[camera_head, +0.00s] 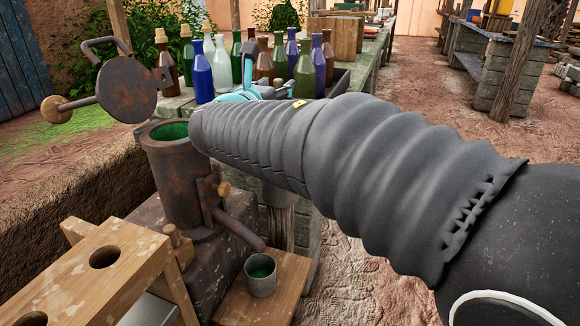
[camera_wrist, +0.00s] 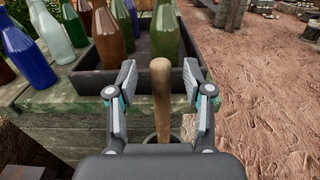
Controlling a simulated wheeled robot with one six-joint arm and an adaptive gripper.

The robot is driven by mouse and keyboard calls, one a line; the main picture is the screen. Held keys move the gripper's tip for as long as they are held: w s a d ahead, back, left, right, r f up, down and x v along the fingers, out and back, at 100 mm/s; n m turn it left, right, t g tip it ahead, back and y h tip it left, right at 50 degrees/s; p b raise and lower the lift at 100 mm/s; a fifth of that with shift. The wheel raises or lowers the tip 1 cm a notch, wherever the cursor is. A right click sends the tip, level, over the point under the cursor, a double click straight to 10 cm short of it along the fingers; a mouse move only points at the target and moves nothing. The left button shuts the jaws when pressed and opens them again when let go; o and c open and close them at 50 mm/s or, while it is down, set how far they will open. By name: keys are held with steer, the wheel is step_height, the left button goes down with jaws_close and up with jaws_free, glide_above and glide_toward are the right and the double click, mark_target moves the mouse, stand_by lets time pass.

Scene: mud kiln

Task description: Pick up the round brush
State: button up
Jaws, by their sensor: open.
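A wooden handle (camera_wrist: 160,90), which I take to be the round brush's, shows in the wrist view with its rounded end up. Its lower part and any bristles are hidden behind my gripper's body. My gripper (camera_wrist: 160,72) is open, with one finger on each side of the handle and a gap to both. In the head view my gripper (camera_head: 262,90) shows in part, grey and teal, beyond my dark sleeved arm near the bottles. I cannot make out the brush in the head view.
A dark tray (camera_wrist: 90,84) with bottles stands just beyond the handle on a worn wooden bench (camera_wrist: 75,125). Several bottles stand left of it. A rusty cylinder (camera_head: 178,180) with a raised lid (camera_head: 127,88) and a metal cup (camera_head: 260,280) are near my arm. Bare ground lies right.

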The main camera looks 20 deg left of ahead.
steer(key=shift+w+d, duration=0.1)
steer(key=shift+w, duration=0.8)
jaws_close()
steer(key=shift+r, duration=0.1)
